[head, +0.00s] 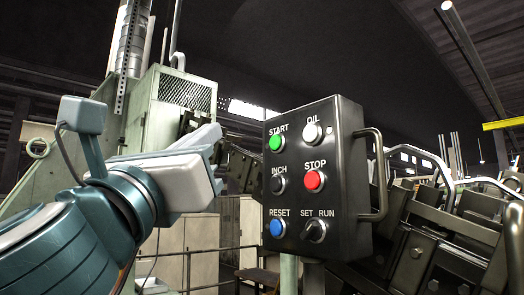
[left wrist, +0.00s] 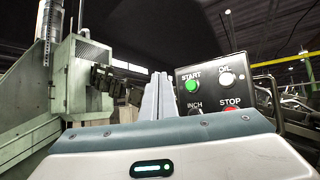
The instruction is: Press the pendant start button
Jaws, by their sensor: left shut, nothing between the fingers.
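The pendant (head: 345,200) is a dark box on a post, with its button face turned towards me. Its green START button (head: 275,142) is at the upper left of that face, and it also shows in the left wrist view (left wrist: 191,85). My left gripper (head: 216,131) is just left of the pendant, its fingers closed together and empty. In the left wrist view its shut fingers (left wrist: 159,78) point away from the camera, left of the START button. A gap shows between fingers and button in both views; its depth is unclear. My right gripper is not in view.
Beside START are a white OIL button (head: 313,132) and a red STOP button (head: 314,180). Below are a black INCH button (head: 279,184), a blue RESET button (head: 277,228) and a SET RUN knob (head: 315,230). A handle (head: 379,175) and machinery stand to the right.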

